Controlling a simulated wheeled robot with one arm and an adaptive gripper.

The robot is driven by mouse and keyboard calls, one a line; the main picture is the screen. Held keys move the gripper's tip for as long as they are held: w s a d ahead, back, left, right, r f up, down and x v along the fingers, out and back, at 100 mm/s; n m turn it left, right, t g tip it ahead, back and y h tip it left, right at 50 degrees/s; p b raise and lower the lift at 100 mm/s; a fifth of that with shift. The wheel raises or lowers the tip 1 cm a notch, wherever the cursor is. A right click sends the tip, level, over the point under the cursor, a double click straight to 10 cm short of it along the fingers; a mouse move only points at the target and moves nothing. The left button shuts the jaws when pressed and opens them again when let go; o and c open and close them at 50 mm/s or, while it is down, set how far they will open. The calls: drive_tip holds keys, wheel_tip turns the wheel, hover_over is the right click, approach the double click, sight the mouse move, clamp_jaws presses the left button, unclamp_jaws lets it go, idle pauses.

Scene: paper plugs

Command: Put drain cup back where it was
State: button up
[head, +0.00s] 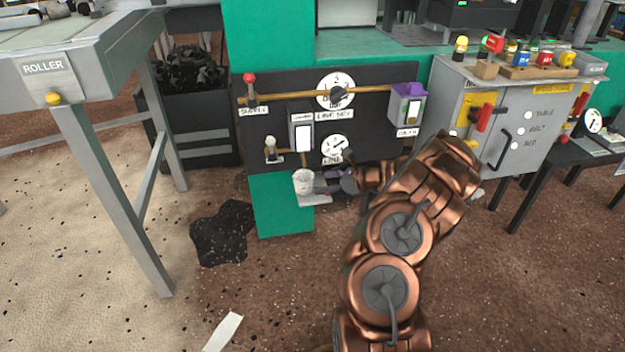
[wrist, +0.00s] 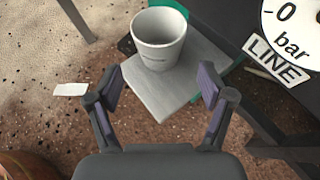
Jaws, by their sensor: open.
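The drain cup (wrist: 160,36) is a pale grey-white cup. It stands upright on a small grey shelf (wrist: 172,84) in the wrist view. In the head view the cup (head: 303,182) sits on the same shelf (head: 314,200), low on the front of the green machine post, below the grey filter housing. My gripper (wrist: 160,86) is open and empty, its two fingers spread on either side of the shelf's near part, short of the cup. The cup's far side and inside are partly out of view. In the head view my arm and wrist hide part of the gripper.
A dark panel with a LINE gauge (head: 335,148), a filter housing (head: 301,130) and a wooden-coloured pipe (head: 290,97) stands above the shelf. A grey control cabinet (head: 500,115) is to the right. A dark stain (head: 222,235) and paper scrap (head: 223,332) lie on the floor.

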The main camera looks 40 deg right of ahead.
drive_tip(key=v, duration=0.4)
drive_tip(key=w+a+r+n+g+y, duration=0.15)
drive_tip(key=a+r+n, duration=0.25)
drive_tip(key=a, duration=0.4)
drive_tip(key=a+r+n+g+y, duration=0.2)
drive_tip(key=a+r+n, duration=0.15)
drive_tip(key=a, duration=0.55)
drive_tip(key=s+a+r+n+g, duration=0.3)
drive_tip(key=s+a+n, duration=0.2)
drive_tip(key=a, duration=0.4)
drive_tip(key=s+a+r+n+g, duration=0.3)
drive_tip(key=s+a+r+n, duration=0.15)
drive_tip(key=a, duration=0.45)
drive_tip(key=s+a+n+g+h, duration=0.2)
drive_tip(key=s+a+n, duration=0.15)
drive_tip(key=s, duration=0.45)
drive_tip(key=s+a+n+g+h, duration=0.2)
drive_tip(key=s+n, duration=0.2)
drive_tip(key=s, duration=0.4)
drive_tip(key=s+d+n+h, duration=0.2)
drive_tip(key=s+d+h, duration=0.1)
drive_tip(key=s, duration=0.4)
drive_tip(key=s+d+n+g+h, duration=0.1)
drive_tip(key=s+d+n+h, duration=0.2)
drive_tip(key=s, duration=0.5)
drive_tip(key=shift+s+d+f+n+p, duration=0.25)
drive_tip(key=shift+s+n+p, duration=0.1)
drive_tip(key=shift+p, duration=0.1)
